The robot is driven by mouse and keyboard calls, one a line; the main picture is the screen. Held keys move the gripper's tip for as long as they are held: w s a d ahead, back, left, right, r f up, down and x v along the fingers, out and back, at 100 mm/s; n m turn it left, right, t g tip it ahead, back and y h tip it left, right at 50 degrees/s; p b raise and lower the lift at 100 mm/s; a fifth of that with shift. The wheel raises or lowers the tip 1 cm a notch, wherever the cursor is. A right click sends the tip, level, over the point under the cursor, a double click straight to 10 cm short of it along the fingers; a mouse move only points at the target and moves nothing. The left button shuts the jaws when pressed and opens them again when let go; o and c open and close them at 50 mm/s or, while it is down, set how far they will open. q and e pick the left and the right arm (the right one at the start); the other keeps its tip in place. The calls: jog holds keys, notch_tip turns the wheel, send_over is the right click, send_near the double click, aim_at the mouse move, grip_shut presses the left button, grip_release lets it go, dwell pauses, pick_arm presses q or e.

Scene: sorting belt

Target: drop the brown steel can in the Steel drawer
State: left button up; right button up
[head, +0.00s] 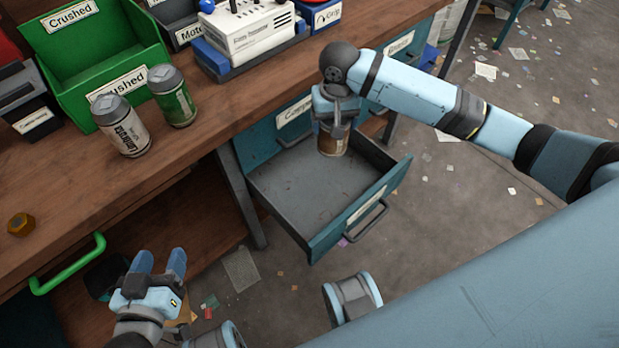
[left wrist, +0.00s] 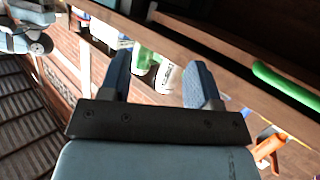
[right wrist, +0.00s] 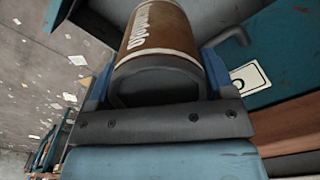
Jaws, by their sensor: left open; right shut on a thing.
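The brown can (head: 333,144) is in my right gripper (head: 336,112), held upright over the back of an open blue drawer (head: 290,185). In the right wrist view the brown can (right wrist: 160,35) sits between the two fingers, with white lettering and a grey rim. The drawer looks empty; its front label is too slanted to read. A label on the blue panel behind it seems to begin with "Cop". I cannot tell which drawer is Steel. My left gripper (head: 160,264) is open and empty, low in front of the bench.
On the wooden bench (head: 60,195) stand a white can (head: 122,128), a green can (head: 175,98), green "Crushed" bins (head: 95,50) and a white-and-blue device (head: 248,32). A brass-coloured nut (head: 20,224) lies near the edge. A green handle (head: 70,265) juts out below.

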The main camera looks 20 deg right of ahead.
pick_arm(q)
jog(key=d+r+t+h+b, duration=0.2)
jog(key=d+r+h+b, duration=0.1)
jog(key=r+b, duration=0.2)
jog(key=shift+w+d+r+t+h+b, duration=0.3)
jog(key=shift+w+d+t+b, duration=0.15)
jog(key=shift+b, duration=0.8)
pick_arm(e)
notch_tip(320, 180, down, 20)
pick_arm(q)
jog(key=shift+a+r+t+p, duration=0.1)
jog(key=shift+r+t+p, duration=0.25)
jog(key=shift+r+p, duration=0.25)
pick_arm(e)
jog(key=shift+f, duration=0.65)
jog(key=o, duration=0.9)
pick_arm(q)
jog(key=shift+f, duration=0.2)
